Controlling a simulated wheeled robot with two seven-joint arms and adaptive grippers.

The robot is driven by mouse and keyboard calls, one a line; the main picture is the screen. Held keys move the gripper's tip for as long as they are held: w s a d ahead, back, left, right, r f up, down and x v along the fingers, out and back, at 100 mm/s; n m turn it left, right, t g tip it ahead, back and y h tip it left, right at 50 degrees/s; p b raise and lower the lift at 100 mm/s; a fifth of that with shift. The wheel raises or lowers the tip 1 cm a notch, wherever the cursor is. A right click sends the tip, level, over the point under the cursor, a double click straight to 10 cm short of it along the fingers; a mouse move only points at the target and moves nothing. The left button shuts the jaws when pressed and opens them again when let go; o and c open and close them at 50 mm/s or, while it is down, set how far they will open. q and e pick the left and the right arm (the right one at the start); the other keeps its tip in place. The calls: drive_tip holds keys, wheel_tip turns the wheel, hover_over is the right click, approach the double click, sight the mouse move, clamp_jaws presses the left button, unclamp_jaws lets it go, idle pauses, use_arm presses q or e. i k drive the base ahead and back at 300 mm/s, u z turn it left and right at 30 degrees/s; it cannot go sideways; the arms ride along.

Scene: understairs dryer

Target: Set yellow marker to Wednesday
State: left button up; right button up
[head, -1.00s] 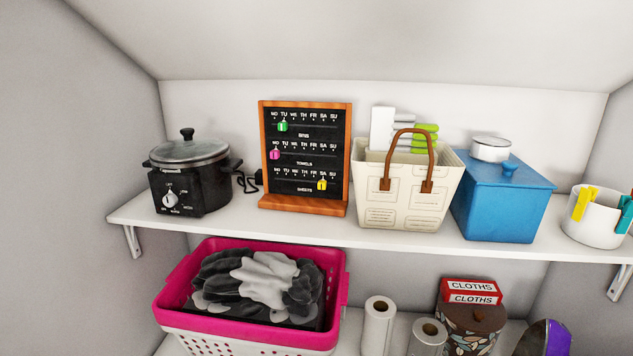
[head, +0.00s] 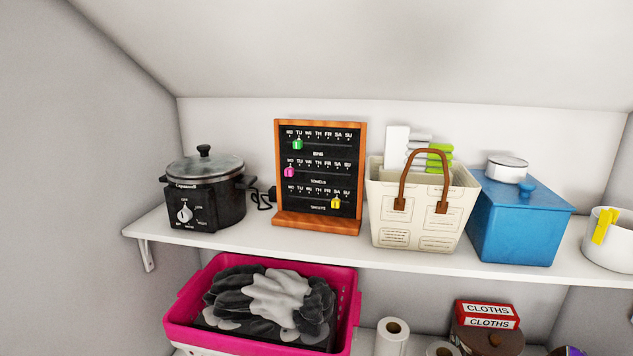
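A wood-framed black day board (head: 320,177) stands upright on the shelf, with three rows of day letters from MO to SU. The yellow marker (head: 336,202) is on the bottom row, labelled SHEETS, below SA. The green marker (head: 298,144) is on the top row, around TU. The pink marker (head: 290,172) is on the middle row, at MO. Neither of my grippers shows in the head view.
A black slow cooker (head: 205,190) stands left of the board, its cord between them. A cream basket (head: 420,205) stands close on the right, then a blue box (head: 520,222) and a white tub (head: 608,245). A pink laundry basket (head: 345,315) sits below the white shelf (head: 300,242).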

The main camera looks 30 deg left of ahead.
sight(335, 203)
drive_tip(key=u, duration=0.5)
drive_tip(key=k, duration=1.15)
drive_tip(key=u, duration=0.45)
drive_tip(key=i, duration=0.7)
drive_tip(key=u, duration=0.25)
